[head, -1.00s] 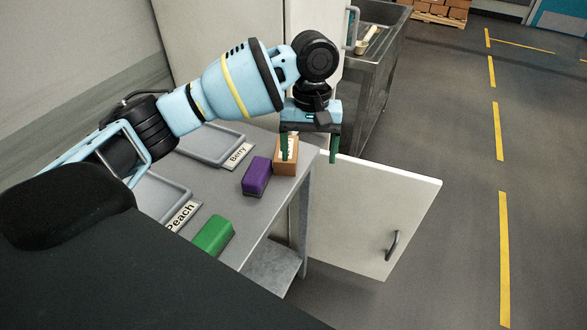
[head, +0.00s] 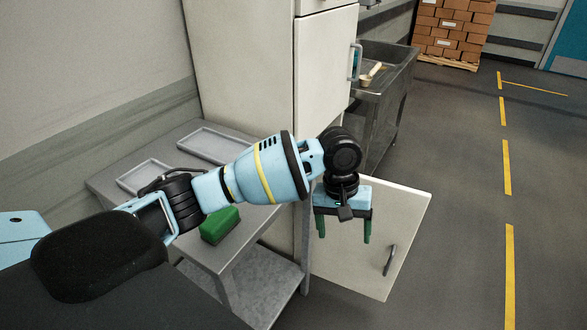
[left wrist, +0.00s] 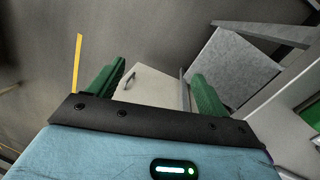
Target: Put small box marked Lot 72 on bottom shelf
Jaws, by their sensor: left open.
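My left gripper (head: 344,238) is open and empty, fingers pointing down, beside the right edge of the table in the head view. In the left wrist view its two green fingers (left wrist: 155,90) are apart with nothing held between them. The small brown box does not show now; my arm covers that part of the tabletop, and I cannot read any Lot 72 mark. The bottom shelf (head: 262,298) is the grey board low under the table. What looks like it shows in the left wrist view (left wrist: 232,65). My right gripper is not in view.
The open white door (head: 350,268) with a dark handle stands behind and below my gripper. A green block (head: 220,226) and grey trays (head: 207,144) are on the table (head: 172,138). A metal sink (head: 385,90) stands behind; floor to the right is clear.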

